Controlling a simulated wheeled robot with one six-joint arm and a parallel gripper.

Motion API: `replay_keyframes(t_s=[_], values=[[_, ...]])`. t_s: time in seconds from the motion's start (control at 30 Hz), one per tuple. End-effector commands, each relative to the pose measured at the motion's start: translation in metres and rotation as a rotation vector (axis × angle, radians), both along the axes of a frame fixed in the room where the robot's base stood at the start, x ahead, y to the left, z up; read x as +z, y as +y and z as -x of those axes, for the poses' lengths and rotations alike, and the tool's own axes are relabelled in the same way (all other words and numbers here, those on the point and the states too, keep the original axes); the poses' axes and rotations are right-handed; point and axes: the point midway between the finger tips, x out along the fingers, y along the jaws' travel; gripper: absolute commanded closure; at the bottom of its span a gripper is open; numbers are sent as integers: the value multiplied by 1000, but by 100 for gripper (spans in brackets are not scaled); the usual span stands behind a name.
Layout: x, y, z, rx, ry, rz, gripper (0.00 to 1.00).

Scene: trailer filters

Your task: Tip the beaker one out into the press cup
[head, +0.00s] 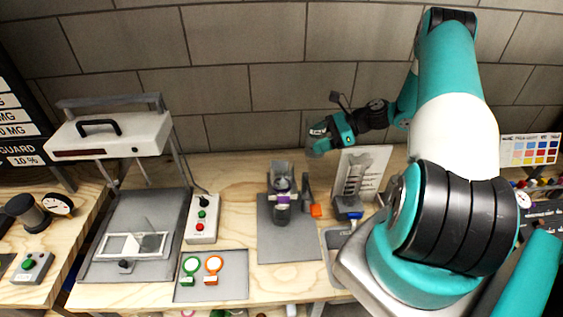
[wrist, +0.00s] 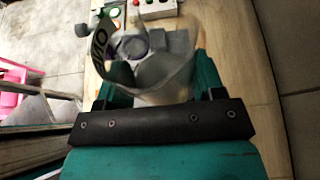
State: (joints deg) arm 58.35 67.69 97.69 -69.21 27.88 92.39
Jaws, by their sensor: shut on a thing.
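My gripper (head: 322,136) is at the back of the bench, above and to the right of the press. In the wrist view my gripper (wrist: 160,92) is shut on a clear beaker (wrist: 178,80) with dark print on its wall. The beaker looks tilted, and its contents are hard to make out. In the head view it is too small and too covered to tell apart. The likely press cup (head: 282,197), with a purple band, stands in a grey press on a grey mat (head: 290,243). A purple ring (wrist: 134,46) shows past the beaker in the wrist view.
A white stand (head: 375,165) is right of the press, with an orange piece (head: 316,211) between them. A button box (head: 202,218) and a lamp-like frame (head: 110,135) stand left. Green and orange ring tools (head: 213,264) lie on a front mat. A tiled wall is close behind.

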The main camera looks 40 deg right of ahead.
Motion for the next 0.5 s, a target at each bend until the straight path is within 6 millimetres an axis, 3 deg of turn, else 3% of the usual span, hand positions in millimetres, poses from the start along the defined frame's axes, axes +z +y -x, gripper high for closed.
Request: replay_keyframes(t_s=[0.5], values=[[-16,12,-1,4,13,249,67]])
